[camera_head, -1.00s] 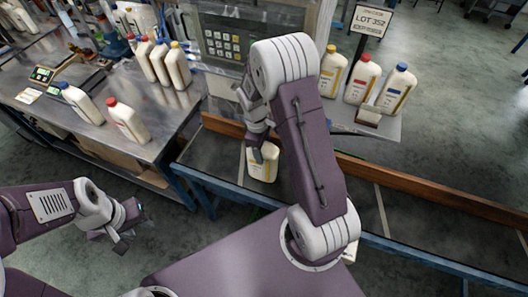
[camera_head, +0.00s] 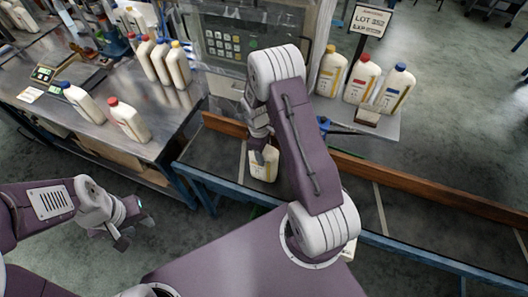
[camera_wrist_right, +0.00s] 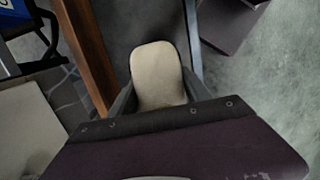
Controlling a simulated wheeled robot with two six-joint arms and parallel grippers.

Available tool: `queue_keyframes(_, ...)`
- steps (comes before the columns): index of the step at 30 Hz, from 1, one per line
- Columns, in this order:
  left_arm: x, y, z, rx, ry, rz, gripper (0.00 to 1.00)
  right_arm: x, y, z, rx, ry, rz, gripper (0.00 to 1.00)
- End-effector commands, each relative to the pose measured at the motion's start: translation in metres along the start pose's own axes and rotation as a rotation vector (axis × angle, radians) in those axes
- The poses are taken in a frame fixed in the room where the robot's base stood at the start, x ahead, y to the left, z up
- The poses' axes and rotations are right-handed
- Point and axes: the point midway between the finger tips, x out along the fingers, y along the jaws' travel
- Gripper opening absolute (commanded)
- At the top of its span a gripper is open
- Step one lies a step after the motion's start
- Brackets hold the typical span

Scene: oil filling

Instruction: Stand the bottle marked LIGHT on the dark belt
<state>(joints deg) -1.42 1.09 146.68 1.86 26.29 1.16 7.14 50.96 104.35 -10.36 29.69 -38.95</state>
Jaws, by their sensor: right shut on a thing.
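A cream bottle with a yellow-marked label (camera_head: 263,166) is upright at the dark belt (camera_head: 219,158), near its left end; its label words are too small to read. I cannot tell whether its base touches the belt. My right gripper (camera_head: 263,150) is shut on its upper part, which hides the cap. In the right wrist view the bottle's pale surface (camera_wrist_right: 158,75) lies between the two fingers. My left gripper (camera_head: 134,233) is empty, its fingers apart, over the floor left of the belt.
Bottles with yellow (camera_head: 331,72), red (camera_head: 363,79) and blue (camera_head: 395,88) caps stand on a shelf behind the belt. More bottles stand on the steel bench (camera_head: 75,128) at left. A wooden rail (camera_head: 430,190) runs along the belt's far side. The belt's right part is clear.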

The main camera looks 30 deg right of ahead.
Motion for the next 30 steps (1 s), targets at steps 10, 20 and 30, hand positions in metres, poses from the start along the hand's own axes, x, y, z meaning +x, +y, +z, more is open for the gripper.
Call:
queue_keyframes(10, 0.001, 0.0, 0.0, 0.0, 0.0, 0.0, 0.36, 0.001, 0.0, 0.0, 0.0, 0.0, 0.0, 0.78)
queue_keyframes(20, 0.006, 0.0, 0.001, 0.0, 0.0, 0.0, 0.36, -0.034, 0.001, -0.001, -0.001, 0.005, 0.006, 0.78)
queue_keyframes(30, 0.015, 0.0, 0.002, 0.0, 0.0, 0.0, 0.36, -0.108, 0.001, -0.001, 0.0, 0.003, 0.003, 0.78)
